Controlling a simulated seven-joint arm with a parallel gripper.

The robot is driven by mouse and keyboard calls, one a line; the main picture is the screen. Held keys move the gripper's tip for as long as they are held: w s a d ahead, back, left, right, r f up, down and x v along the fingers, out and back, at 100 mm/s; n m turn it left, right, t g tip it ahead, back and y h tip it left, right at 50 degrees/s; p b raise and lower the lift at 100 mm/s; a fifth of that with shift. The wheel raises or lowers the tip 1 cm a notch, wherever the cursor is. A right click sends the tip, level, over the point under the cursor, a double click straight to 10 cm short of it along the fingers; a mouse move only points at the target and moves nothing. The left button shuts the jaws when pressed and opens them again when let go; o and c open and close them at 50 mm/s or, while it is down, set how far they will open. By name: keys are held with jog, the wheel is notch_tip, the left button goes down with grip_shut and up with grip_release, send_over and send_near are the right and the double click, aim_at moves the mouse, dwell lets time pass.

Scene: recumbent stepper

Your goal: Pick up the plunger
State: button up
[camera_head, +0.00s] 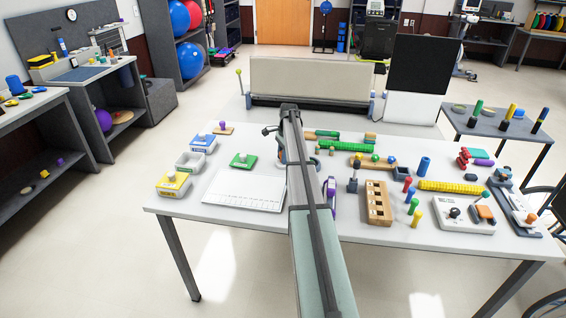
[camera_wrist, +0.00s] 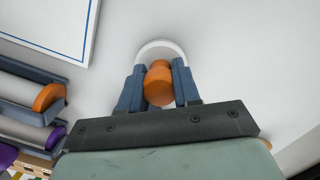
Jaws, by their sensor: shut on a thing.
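An orange rounded piece (camera_wrist: 158,84), which looks like the plunger's knob, sits between the two blue-grey fingers of my gripper (camera_wrist: 158,72) in the wrist view. My gripper is shut on it, with one finger on each side. A white rounded rim (camera_wrist: 160,46) arches just beyond the orange piece; I cannot tell whether they are joined. In the camera_head view my arm crosses the middle of the table and hides most of the gripper and the piece it holds.
The white table (camera_head: 240,215) carries a white keyboard-like panel (camera_head: 245,190), a wooden block with holes (camera_head: 378,203), and several coloured pegs and blocks on the right. Grey cylinders with orange (camera_wrist: 48,97) and purple ends lie at left in the wrist view.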

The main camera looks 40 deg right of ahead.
jog(key=shift+r, duration=0.1)
grip_shut()
notch_tip(320, 180, up, 10)
jog(key=shift+f, duration=0.1)
jog(key=o, duration=0.5)
grip_release()
jog(key=c, duration=0.4)
jog(key=shift+s+d+f, duration=0.75)
jog(key=shift+s+d, duration=0.5)
jog(key=shift+d, duration=0.2)
jog(key=shift+s+d+f, duration=0.7)
jog(key=shift+s+d, duration=0.6)
jog(key=shift+d, duration=0.1)
jog(key=shift+s+d+f, duration=0.75)
jog(key=shift+s+d, duration=0.5)
jog(key=shift+d, duration=0.2)
